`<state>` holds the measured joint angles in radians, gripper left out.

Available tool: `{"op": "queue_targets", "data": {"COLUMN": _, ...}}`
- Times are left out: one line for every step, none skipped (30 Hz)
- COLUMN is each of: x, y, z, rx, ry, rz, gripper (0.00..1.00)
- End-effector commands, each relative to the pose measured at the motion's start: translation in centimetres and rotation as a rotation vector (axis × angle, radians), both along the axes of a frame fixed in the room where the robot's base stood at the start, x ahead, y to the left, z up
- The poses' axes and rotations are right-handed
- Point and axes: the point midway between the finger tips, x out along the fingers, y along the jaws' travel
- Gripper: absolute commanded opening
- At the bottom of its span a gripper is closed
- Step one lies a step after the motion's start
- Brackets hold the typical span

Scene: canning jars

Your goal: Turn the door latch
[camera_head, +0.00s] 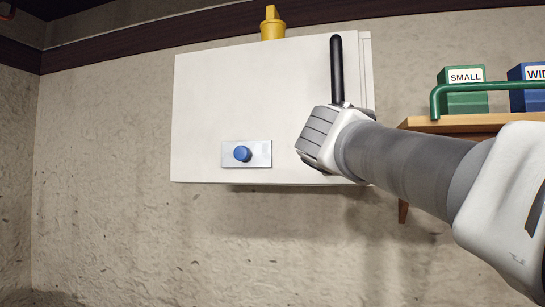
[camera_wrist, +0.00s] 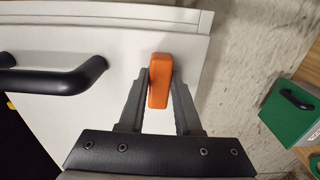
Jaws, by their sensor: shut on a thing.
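The door latch is an orange lever (camera_wrist: 160,78) near the edge of a white cabinet door (camera_wrist: 115,45) in the wrist view. It lies between the two grey fingertips of my gripper (camera_wrist: 161,84), which is shut on it. The latch's long side runs up and down in that view. In the head view, my arm and wrist cover the latch at the lower right of the white cabinet (camera_head: 240,95), so it does not show there. A black bar handle (camera_head: 337,70) stands upright on the door above my wrist. It also shows in the wrist view (camera_wrist: 60,80), left of the latch.
A blue knob (camera_head: 242,153) on a metal plate (camera_head: 262,154) sits low on the cabinet front. A yellow object (camera_head: 272,24) stands on top. At right, a wooden shelf (camera_head: 425,124) with a green rail (camera_head: 436,103) holds a green box (camera_head: 463,100) and a blue box (camera_head: 528,99).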

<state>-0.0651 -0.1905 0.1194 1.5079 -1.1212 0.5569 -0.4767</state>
Motion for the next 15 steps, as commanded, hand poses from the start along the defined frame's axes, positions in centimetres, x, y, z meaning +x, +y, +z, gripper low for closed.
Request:
{"op": "queue_targets", "data": {"x": 0.02, "y": 0.02, "z": -0.01, "rx": 0.003, "ry": 0.0, "rz": 0.0, "gripper": 0.0}}
{"op": "queue_targets", "data": {"x": 0.02, "y": 0.02, "z": 0.0, "rx": 0.003, "ry": 0.0, "rz": 0.0, "gripper": 0.0}}
{"op": "queue_targets", "data": {"x": 0.01, "y": 0.02, "z": 0.0, "rx": 0.003, "ry": 0.0, "rz": 0.0, "gripper": 0.0}}
{"op": "queue_targets", "data": {"x": 0.02, "y": 0.02, "z": 0.0, "rx": 0.003, "ry": 0.0, "rz": 0.0, "gripper": 0.0}}
{"op": "queue_targets", "data": {"x": 0.01, "y": 0.02, "z": 0.0, "rx": 0.003, "ry": 0.0, "rz": 0.0, "gripper": 0.0}}
{"op": "queue_targets", "data": {"x": 0.0, "y": 0.01, "z": 0.0, "rx": 0.003, "ry": 0.0, "rz": 0.0, "gripper": 0.0}}
{"op": "queue_targets", "data": {"x": 0.0, "y": 0.01, "z": 0.0, "rx": 0.003, "ry": 0.0, "rz": 0.0, "gripper": 0.0}}
{"op": "queue_targets", "data": {"x": 0.0, "y": 0.01, "z": 0.0, "rx": 0.003, "ry": 0.0, "rz": 0.0, "gripper": 0.36}}
{"op": "queue_targets", "data": {"x": 0.0, "y": 0.01, "z": 0.0, "rx": 0.003, "ry": 0.0, "rz": 0.0, "gripper": 0.43}}
{"op": "queue_targets", "data": {"x": 0.0, "y": 0.01, "z": 0.0, "rx": 0.003, "ry": -0.001, "rz": 0.0, "gripper": 0.49}}
{"op": "queue_targets", "data": {"x": 0.0, "y": 0.01, "z": 0.0, "rx": 0.003, "ry": -0.001, "rz": 0.0, "gripper": 0.54}}
{"op": "queue_targets", "data": {"x": 0.0, "y": 0.01, "z": 0.0, "rx": 0.002, "ry": -0.001, "rz": 0.0, "gripper": 0.61}}
{"op": "queue_targets", "data": {"x": 0.0, "y": 0.0, "z": 0.0, "rx": 0.002, "ry": -0.001, "rz": 0.0, "gripper": 0.62}}
{"op": "queue_targets", "data": {"x": 0.0, "y": 0.0, "z": 0.0, "rx": 0.002, "ry": -0.001, "rz": 0.0, "gripper": 0.62}}
{"op": "queue_targets", "data": {"x": 0.0, "y": 0.0, "z": 0.0, "rx": 0.002, "ry": -0.001, "rz": 0.0, "gripper": 0.62}}
